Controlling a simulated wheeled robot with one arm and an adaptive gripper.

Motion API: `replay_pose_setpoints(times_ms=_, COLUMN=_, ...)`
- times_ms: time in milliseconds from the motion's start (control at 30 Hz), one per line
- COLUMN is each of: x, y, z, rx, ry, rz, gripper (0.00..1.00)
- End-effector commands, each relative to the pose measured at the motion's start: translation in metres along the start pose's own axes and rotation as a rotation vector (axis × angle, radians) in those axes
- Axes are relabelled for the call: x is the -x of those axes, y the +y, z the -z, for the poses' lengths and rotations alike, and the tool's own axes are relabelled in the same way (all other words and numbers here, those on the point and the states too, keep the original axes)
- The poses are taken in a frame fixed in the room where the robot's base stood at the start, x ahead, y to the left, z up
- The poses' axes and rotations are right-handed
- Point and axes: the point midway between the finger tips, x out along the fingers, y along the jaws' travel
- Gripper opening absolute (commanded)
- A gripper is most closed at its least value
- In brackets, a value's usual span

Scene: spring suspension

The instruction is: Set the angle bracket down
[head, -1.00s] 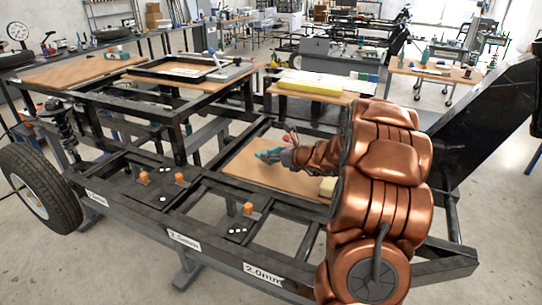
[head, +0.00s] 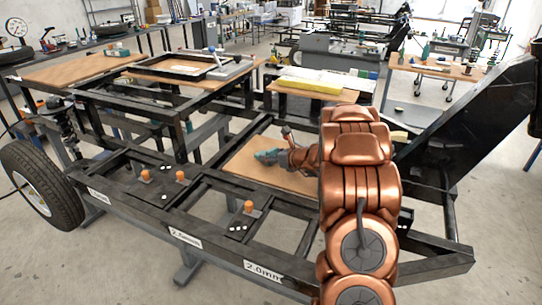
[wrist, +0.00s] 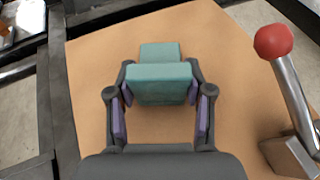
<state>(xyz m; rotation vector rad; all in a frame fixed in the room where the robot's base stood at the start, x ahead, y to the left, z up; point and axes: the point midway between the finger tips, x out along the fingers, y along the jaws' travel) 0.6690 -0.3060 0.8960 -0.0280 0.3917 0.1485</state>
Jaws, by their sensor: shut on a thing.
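The teal angle bracket (wrist: 160,85) is between the two purple-padded fingers of my gripper (wrist: 160,105) in the wrist view. The fingers press on its two sides. Its thicker near part has a flatter part reaching away beyond it. In the head view the bracket shows as a small teal shape (head: 268,156) over the brown board (head: 240,170). The same board (wrist: 100,50) fills most of the wrist view below the bracket. I cannot tell whether the bracket touches it.
A metal lever with a red knob (wrist: 273,42) rises at the right, close to my gripper. Dark frame rails (wrist: 55,90) edge the board on the left. Orange-topped pegs (head: 249,207) stand on the nearer frame. A yellow block (head: 310,84) lies on a farther board.

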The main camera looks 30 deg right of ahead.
Motion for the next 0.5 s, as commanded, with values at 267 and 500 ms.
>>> replay_pose_setpoints(times_ms=267, x=-0.0019, y=0.0007, z=0.0033, rx=0.001, ry=0.0, rz=-0.001, gripper=0.08)
replay_pose_setpoints(times_ms=500, x=-0.0012, y=0.0005, z=0.0023, rx=0.001, ry=0.001, rz=-0.001, gripper=0.75)
